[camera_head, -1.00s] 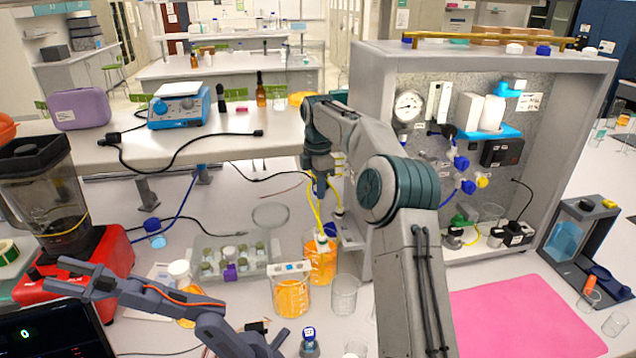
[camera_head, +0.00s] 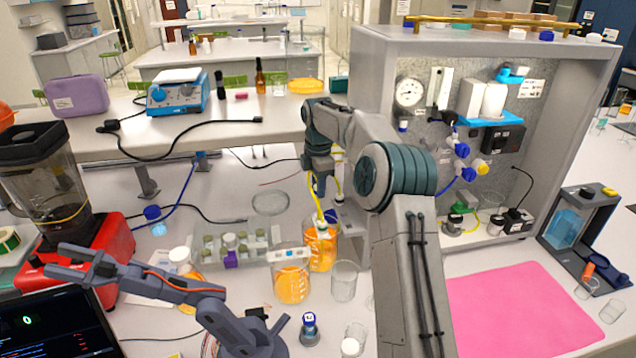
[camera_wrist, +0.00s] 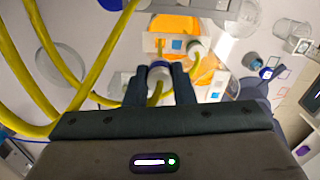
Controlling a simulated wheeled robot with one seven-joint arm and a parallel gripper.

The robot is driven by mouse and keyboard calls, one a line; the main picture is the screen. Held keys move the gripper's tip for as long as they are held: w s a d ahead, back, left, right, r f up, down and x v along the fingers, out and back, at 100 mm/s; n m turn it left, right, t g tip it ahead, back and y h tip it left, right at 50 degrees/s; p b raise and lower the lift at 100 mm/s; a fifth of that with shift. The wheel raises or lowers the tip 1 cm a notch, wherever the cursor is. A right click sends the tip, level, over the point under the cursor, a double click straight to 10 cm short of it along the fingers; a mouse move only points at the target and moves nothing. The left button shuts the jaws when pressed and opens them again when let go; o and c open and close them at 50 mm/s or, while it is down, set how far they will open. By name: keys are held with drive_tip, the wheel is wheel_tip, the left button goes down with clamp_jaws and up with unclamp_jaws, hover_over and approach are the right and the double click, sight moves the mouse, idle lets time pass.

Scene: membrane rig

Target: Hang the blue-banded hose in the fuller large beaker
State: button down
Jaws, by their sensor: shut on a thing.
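My gripper (camera_wrist: 160,92) is shut on the blue-banded hose (camera_wrist: 159,70). The hose's white end with a dark blue band sits between the fingertips in the wrist view. In the head view my gripper (camera_head: 320,192) is just above the rear large beaker (camera_head: 322,250), which holds orange liquid. Another large beaker (camera_head: 291,285) with orange liquid stands in front and to the left. I cannot tell surely which is fuller. A second white hose end (camera_wrist: 194,48) shows beside the held one, over orange liquid. Yellow hose (camera_wrist: 95,70) loops across the wrist view.
An empty glass beaker (camera_head: 345,282) stands right of the orange ones. A rack with vials (camera_head: 235,245) is to the left. The rig cabinet (camera_head: 375,110) rises close on the right. A grey small robot arm (camera_head: 170,290) lies front left. A pink mat (camera_head: 520,310) is clear.

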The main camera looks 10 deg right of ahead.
drive_tip(key=shift+f+b, duration=3.5)
drive_tip(key=shift+f, duration=0.7)
drive_tip(key=c, duration=1.1)
unclamp_jaws()
drive_tip(key=shift+c, duration=0.2)
drive_tip(key=shift+r, duration=0.1)
wheel_tip(320, 180, up, 14)
drive_tip(key=shift+f+p, duration=0.15)
drive_tip(key=shift+p, duration=0.4)
